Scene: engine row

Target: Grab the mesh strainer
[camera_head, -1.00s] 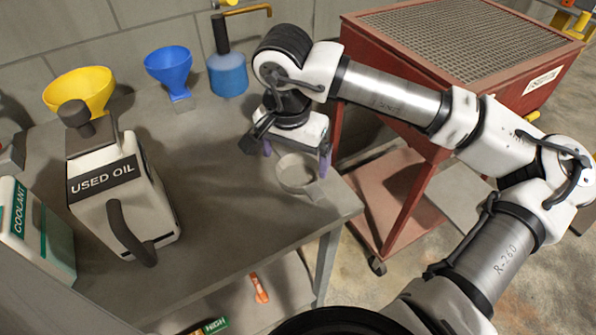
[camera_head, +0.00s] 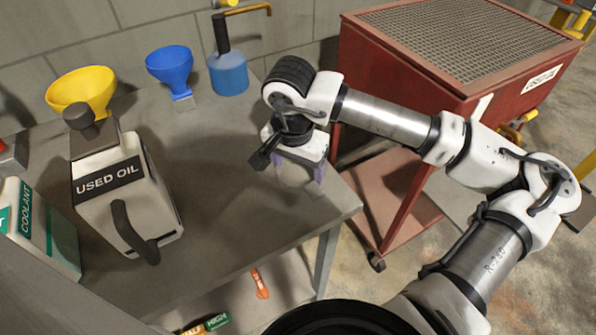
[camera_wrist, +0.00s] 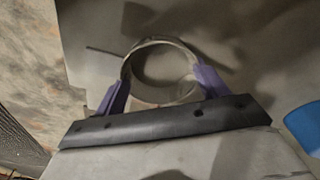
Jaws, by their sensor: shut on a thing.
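The mesh strainer (camera_head: 293,176) is a pale round ring near the right corner of the grey bench top, partly hidden under my gripper (camera_head: 298,168) in the head view. In the wrist view the strainer's rim (camera_wrist: 165,100) lies between the two purple fingers of my gripper (camera_wrist: 161,82). The fingers are shut on it from opposite sides. I cannot tell whether the strainer still touches the bench.
The used oil jug (camera_head: 120,190) and coolant jug (camera_head: 42,235) stand left on the bench (camera_head: 215,215). Yellow funnel (camera_head: 85,90), blue funnel (camera_head: 172,68) and blue pump bottle (camera_head: 229,74) stand behind. A red grated cabinet (camera_head: 400,95) is at the right. The bench middle is clear.

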